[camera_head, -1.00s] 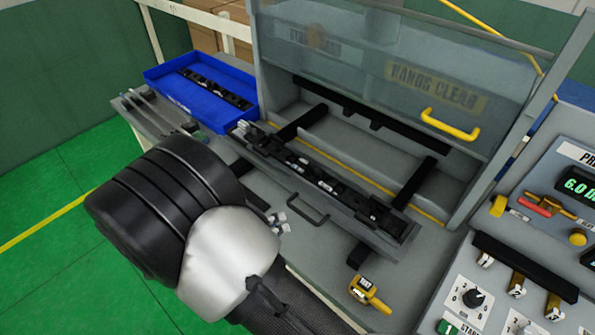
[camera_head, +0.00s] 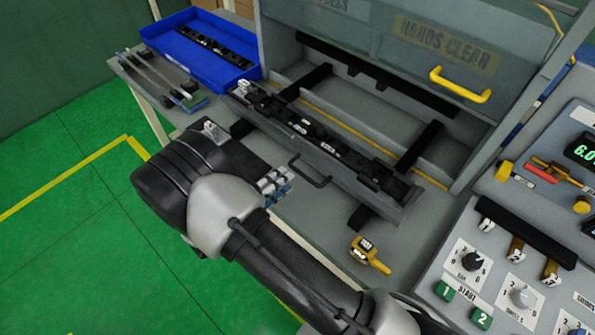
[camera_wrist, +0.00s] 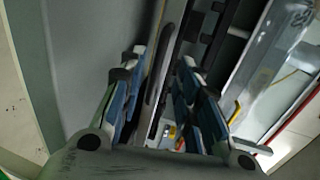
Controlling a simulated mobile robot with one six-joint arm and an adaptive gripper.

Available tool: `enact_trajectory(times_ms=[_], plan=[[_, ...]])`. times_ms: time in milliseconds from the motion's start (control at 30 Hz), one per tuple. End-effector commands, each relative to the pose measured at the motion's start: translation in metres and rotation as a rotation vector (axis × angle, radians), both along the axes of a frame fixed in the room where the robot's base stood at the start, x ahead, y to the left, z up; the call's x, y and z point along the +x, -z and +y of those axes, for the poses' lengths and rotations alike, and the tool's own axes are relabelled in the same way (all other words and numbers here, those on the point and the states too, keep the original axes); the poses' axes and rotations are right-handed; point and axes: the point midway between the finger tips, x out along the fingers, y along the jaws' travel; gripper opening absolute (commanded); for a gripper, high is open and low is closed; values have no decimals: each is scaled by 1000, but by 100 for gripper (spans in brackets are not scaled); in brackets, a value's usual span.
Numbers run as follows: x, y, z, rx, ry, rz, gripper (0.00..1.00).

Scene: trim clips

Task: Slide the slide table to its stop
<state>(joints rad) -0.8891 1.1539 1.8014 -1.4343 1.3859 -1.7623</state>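The slide table (camera_head: 398,212) is a long grey tray in front of the press opening, with dark rails running from it into the press. A black trim part (camera_head: 325,148) lies in it. A dark pull handle (camera_head: 319,184) is on its front face. My gripper (camera_head: 273,186) is just left of the handle in the head view, at the front side of the table. In the wrist view my gripper (camera_wrist: 162,100) has its two blue-padded fingers apart. A dark bar, probably the handle (camera_wrist: 158,82), shows between them; I see no clear contact.
A blue bin (camera_head: 178,52) with a black part stands at the back left. A raised clear guard with a yellow handle (camera_head: 460,85) is above the opening. A yellow device (camera_head: 368,254) lies on the bench in front. A control panel (camera_head: 510,270) is at the right.

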Motion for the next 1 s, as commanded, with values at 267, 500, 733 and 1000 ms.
enact_trajectory(times_ms=[267,500,733,1000], plan=[[36,12,-38,0,4,0,31],[49,15,-49,1,1,0,31],[50,15,-50,1,0,0,31],[50,15,-50,1,0,0,16]])
